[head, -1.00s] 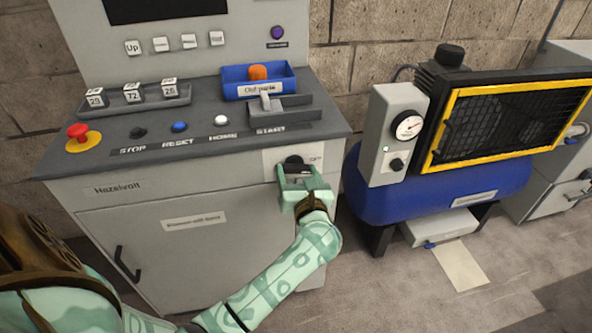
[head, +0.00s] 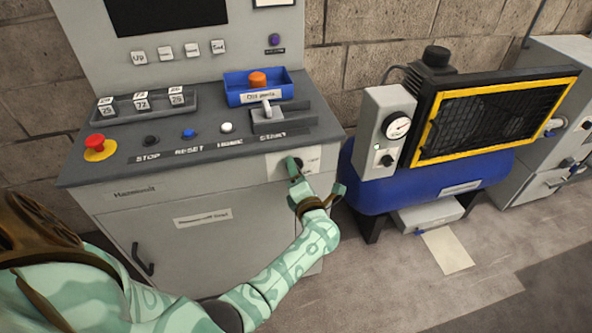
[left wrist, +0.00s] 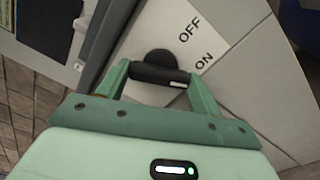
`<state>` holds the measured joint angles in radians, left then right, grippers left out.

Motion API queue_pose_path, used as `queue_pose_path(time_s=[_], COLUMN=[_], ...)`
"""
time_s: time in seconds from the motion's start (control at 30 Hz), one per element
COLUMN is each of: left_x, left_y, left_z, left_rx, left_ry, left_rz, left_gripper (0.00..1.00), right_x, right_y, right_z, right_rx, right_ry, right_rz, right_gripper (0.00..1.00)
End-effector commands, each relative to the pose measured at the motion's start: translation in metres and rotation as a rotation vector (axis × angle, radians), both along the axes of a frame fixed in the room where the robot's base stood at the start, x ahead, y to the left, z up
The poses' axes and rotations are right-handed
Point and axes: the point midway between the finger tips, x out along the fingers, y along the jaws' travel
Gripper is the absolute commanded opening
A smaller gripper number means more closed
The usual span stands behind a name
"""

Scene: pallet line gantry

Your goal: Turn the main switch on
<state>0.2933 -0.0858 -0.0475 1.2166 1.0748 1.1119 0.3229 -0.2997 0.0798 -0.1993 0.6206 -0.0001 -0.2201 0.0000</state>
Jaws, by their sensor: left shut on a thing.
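The main switch is a black rotary knob (head: 294,163) on a pale plate at the right end of the grey console's front. In the left wrist view the knob (left wrist: 160,70) has a bar-shaped handle, with the words OFF and ON printed beside it. The bar's right end, with a small white mark, lies close to ON. My left gripper (head: 315,179) is at the knob, turned at a slant. In the left wrist view its two green fingers (left wrist: 160,77) are shut on the ends of the bar. My right gripper is not in view.
The grey console (head: 100,182) carries a red emergency stop (head: 96,141), several push buttons, a lever (head: 267,109) and a blue bin (head: 233,87). A blue compressor tank (head: 440,188) with a yellow-framed grille stands to the right. Open floor lies in front.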

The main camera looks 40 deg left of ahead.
Motion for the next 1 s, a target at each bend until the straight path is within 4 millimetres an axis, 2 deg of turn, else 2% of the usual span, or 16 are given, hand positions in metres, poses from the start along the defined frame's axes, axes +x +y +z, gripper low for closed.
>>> queue_pose_path(time_s=[0.2, 0.5, 1.0], left_x=[0.0, 0.0, 0.0], left_y=[-0.001, -0.001, -0.001], left_z=[0.002, 0.0, -0.002], left_rx=[0.116, 0.231, 0.285], left_ry=[0.14, 0.275, 0.339], left_rz=[-0.002, -0.002, -0.004], left_gripper=[0.43, 0.43, 0.43], right_x=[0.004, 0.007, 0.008], right_y=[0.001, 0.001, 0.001], right_z=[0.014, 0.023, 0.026], right_rx=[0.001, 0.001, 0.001], right_ry=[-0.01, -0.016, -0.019], right_rz=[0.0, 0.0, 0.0], right_gripper=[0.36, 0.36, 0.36])
